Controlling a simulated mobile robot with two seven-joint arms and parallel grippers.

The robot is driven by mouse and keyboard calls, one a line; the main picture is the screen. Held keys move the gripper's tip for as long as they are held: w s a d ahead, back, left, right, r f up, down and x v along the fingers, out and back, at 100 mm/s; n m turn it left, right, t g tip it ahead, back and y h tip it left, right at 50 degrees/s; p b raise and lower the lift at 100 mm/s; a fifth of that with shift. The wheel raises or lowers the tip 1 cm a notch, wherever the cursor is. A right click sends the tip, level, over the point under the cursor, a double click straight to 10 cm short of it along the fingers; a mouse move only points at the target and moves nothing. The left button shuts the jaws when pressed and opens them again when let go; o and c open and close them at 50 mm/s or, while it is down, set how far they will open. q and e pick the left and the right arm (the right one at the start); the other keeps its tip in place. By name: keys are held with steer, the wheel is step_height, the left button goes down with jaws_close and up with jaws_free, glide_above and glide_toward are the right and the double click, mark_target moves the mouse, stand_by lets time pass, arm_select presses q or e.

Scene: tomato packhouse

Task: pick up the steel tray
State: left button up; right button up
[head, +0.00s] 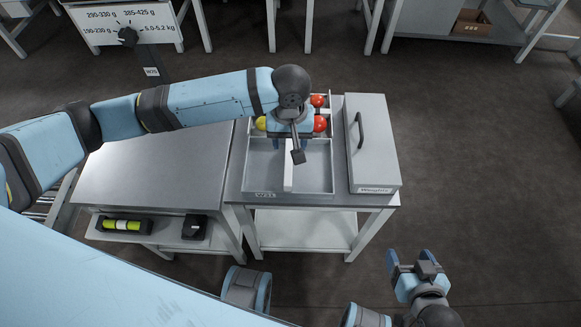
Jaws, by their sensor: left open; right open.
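The steel tray (315,178) is a shallow grey tray labelled W31, lying on a small white table in the middle of the head view. Several red and yellow tomatoes (319,124) show in its back part. A pale upright bar (288,175) runs front to back through its middle. My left gripper (291,146) is open above the tray's middle, near the back end of that bar, and hides part of the tray. I cannot tell whether it touches anything. My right gripper (411,257) is open and empty, over the floor to the front right, apart from the tray.
A grey lidded box labelled Weights (375,145) with a dark handle stands close to the tray's right side. A grey bench (160,165) adjoins on the left, with a yellow-green level (122,225) on its lower front ledge. The floor on the right is clear.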

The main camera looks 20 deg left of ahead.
mark_target(289, 158)
arm_select(q)
step_height(289, 158, down, 5)
steer(key=shift+r+b, duration=0.2)
steer(key=shift+b, duration=0.2)
steer(key=f, duration=0.1)
steer(key=f+b, duration=0.1)
steer(key=f, duration=0.3)
steer(key=shift+w+a+b, duration=0.2)
steer(key=shift+a+b, duration=0.1)
steer(key=shift+b, duration=0.05)
steer(key=shift+f, duration=0.35)
jaws_close()
arm_select(e)
steer(key=shift+a+f, duration=0.25)
steer(key=shift+f, duration=0.15)
arm_select(q)
steer(key=shift+r, duration=0.1)
